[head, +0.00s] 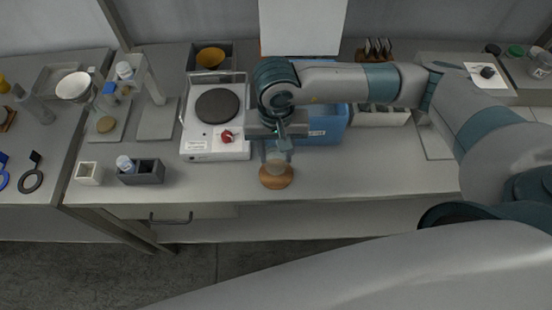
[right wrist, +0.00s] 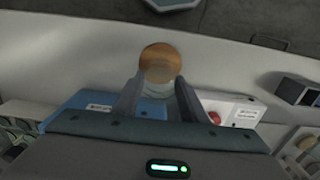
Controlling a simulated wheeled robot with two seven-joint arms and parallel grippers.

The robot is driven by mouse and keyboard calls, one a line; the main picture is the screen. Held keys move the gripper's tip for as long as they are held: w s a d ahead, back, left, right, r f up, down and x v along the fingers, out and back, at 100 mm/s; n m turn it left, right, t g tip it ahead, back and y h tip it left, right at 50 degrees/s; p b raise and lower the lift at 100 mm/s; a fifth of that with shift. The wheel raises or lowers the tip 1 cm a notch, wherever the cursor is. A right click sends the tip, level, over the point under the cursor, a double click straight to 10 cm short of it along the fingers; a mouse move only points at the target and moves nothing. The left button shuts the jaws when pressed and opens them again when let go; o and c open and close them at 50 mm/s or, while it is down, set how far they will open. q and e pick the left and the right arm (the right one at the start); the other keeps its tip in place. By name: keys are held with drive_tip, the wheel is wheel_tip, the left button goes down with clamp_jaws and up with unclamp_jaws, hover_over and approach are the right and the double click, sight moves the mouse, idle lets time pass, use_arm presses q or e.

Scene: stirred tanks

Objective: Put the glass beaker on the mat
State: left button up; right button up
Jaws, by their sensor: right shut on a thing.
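The clear glass beaker (head: 276,158) is between the fingers of my right gripper (head: 280,144), which points down at the front middle of the bench. My right gripper is shut on it. A round brown mat (head: 276,180) lies on the bench just below the beaker, near the front edge. In the right wrist view the mat (right wrist: 160,57) shows past the fingertips, with the faint beaker overlapping its lower part. I cannot tell whether the beaker's base touches the mat. My left gripper is not in view.
A white hotplate (head: 213,149) with a red knob stands left of my gripper. A blue box (head: 322,128) is close behind it on the right. A dark grey holder (head: 145,173) stands further left. The bench right of the mat is clear.

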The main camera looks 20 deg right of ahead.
sight(276, 160)
drive_tip(key=shift+f+p, duration=0.45)
drive_tip(key=shift+f, duration=0.05)
wheel_tip(276, 160, down, 2)
drive_tip(key=shift+p, duration=0.65)
drive_tip(key=shift+f, duration=0.5)
drive_tip(key=shift+f, duration=0.2)
drive_tip(key=o, duration=1.1)
drive_tip(key=shift+r, duration=0.15)
